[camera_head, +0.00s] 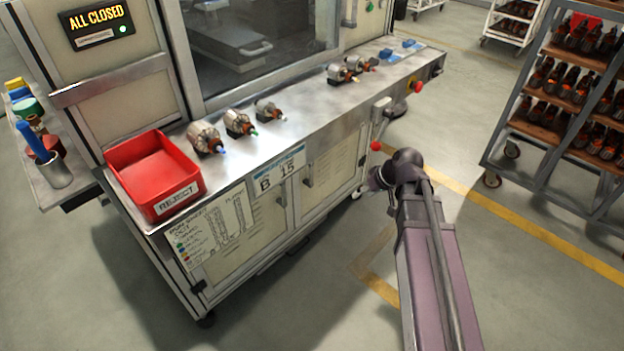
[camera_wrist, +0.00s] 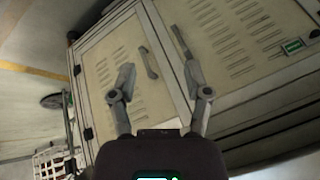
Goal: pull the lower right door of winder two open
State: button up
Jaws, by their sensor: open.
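The lower right door (camera_head: 335,165) is a cream panel with vent slots under the steel ledge of the winder, and looks shut. Its upright bar handle (camera_head: 308,172) is at its left edge. In the wrist view, which is turned nearly upside down, this door (camera_wrist: 112,50) is the left panel, with its handle (camera_wrist: 148,62) beyond and between my fingertips. My gripper (camera_wrist: 158,72) is open and empty, apart from the handle. In the head view my gripper (camera_head: 379,180) is right of the door, its fingers partly hidden by my arm.
The lower left door (camera_head: 244,222) and its handle (camera_head: 283,192) adjoin. A red reject bin (camera_head: 152,172) and several armatures (camera_head: 238,123) stand on the ledge (camera_head: 300,118). A red knob (camera_head: 376,146) sticks out near my gripper. Racks (camera_head: 560,110) stand right; floor before the doors is clear.

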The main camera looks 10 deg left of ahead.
jog(key=w+a+f+n+t+y+b, duration=0.4)
jog(key=w+a+f+b, duration=0.3)
jog(key=w+f+b, duration=0.75)
jog(key=n+t+y+b, duration=0.1)
jog(key=t+y+b, duration=0.4)
jog(key=b, duration=1.6)
send_near(312, 169)
jog(key=v, duration=0.3)
jog(key=shift+d+r, duration=0.15)
jog(key=x, duration=1.3)
jog(key=shift+w+a, duration=0.2)
jog(key=shift+a, duration=0.15)
grip_shut()
jog(key=shift+d, duration=0.15)
jog(key=shift+s+n+g, duration=0.15)
jog(key=shift+n+g, duration=0.15)
